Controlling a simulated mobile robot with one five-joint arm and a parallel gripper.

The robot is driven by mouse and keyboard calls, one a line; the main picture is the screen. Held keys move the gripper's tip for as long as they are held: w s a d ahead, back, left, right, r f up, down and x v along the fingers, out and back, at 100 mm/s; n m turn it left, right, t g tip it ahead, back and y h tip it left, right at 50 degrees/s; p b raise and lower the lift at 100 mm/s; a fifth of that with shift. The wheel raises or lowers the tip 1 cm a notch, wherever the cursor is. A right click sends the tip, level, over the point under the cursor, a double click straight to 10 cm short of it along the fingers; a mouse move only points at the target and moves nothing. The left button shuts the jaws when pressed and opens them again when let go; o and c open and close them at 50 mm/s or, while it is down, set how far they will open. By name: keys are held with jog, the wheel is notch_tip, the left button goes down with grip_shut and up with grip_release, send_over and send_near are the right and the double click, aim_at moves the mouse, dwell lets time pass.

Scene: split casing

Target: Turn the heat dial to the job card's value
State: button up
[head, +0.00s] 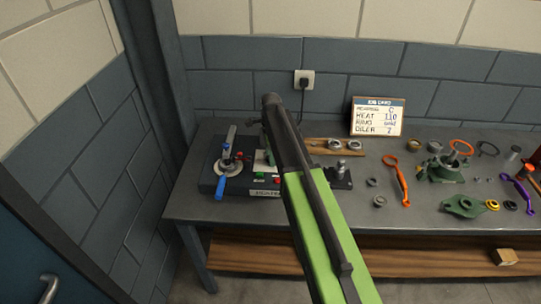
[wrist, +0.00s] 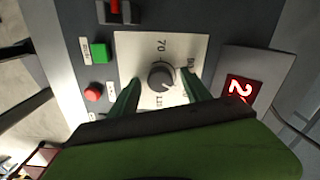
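The job card (head: 378,116) stands at the back of the bench in the head view and reads HEAT 110. The round dark grey heat dial (wrist: 161,75) sits on a pale plate in the wrist view. The plate shows 70 above the dial, a partly hidden number to the right, and what looks like 110 below. I cannot make out where the dial points. My gripper (wrist: 161,84) is open, with one green finger on each side of the dial and gaps between. In the head view my arm hides the dial.
A green button (wrist: 99,51) and a red button (wrist: 93,93) lie left of the dial. A red-lit display (wrist: 240,91) on the right shows a 2, partly cut off. A blue-handled device (head: 226,170) stands left on the bench; loose parts and an orange tool (head: 399,180) lie right.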

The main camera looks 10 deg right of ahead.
jog(key=shift+r, duration=0.1)
notch_tip(320, 180, up, 17)
jog(key=p, duration=1.7)
jog(key=shift+r, duration=0.15)
